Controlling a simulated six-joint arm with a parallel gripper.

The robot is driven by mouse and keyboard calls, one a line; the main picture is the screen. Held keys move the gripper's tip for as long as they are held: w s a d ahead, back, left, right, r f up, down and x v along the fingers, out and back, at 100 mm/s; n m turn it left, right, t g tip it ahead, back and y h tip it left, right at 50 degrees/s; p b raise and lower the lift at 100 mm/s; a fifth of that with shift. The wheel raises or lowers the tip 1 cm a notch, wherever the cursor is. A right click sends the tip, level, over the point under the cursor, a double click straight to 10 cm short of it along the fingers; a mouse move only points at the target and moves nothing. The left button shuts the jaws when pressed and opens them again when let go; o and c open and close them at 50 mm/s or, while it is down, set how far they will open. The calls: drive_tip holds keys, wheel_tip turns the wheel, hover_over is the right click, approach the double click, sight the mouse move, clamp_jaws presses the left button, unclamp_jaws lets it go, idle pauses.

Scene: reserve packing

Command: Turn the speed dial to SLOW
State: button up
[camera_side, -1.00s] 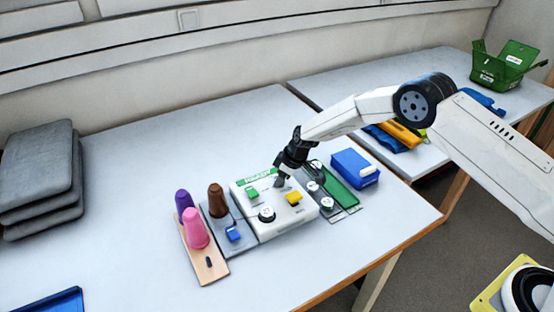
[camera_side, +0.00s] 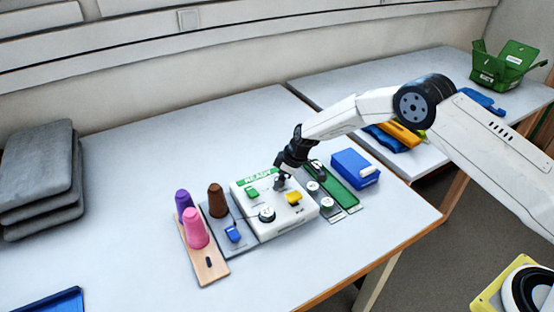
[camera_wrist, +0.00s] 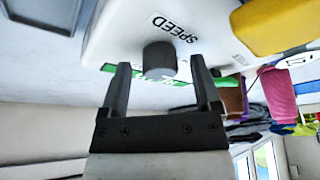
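The white control box (camera_side: 275,222) stands on the table in the side view, with a green READY display (camera_side: 259,176) along its far edge. In the wrist view, the speed dial (camera_wrist: 159,59) is a dark grey round knob next to the word SPEED on the white box (camera_wrist: 110,30). My gripper (camera_wrist: 160,72) is open, one finger on each side of the dial, with visible gaps. In the side view my gripper (camera_side: 281,184) is low over the box's far part and hides the dial. I cannot read the dial's setting.
Purple (camera_side: 183,201), pink (camera_side: 195,228) and brown (camera_side: 217,200) cones stand left of the box. A blue box (camera_side: 355,168) stands at right. The table's left middle is clear.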

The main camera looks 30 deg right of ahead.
sight(291, 186)
drive_tip(key=shift+r, duration=0.15)
drive_tip(key=shift+v, duration=3.6)
drive_tip(key=shift+s+d+r, duration=0.1)
drive_tip(key=shift+s+r, duration=0.05)
drive_tip(key=s+d+r+m+h, duration=0.1)
drive_tip(key=s+d+r+m, duration=0.2)
drive_tip(key=s, duration=0.7)
drive_tip(key=s+d+r+m+h, duration=0.1)
drive_tip(key=s+d+r+m, duration=0.2)
drive_tip(key=s, duration=0.8)
drive_tip(key=s+d+r+m+h, duration=0.1)
drive_tip(key=s+d+r+m, duration=0.2)
drive_tip(key=s, duration=0.7)
drive_tip(key=shift+s+d+r, duration=0.2)
drive_tip(key=shift+d+r, duration=0.1)
drive_tip(key=shift+r, duration=0.4)
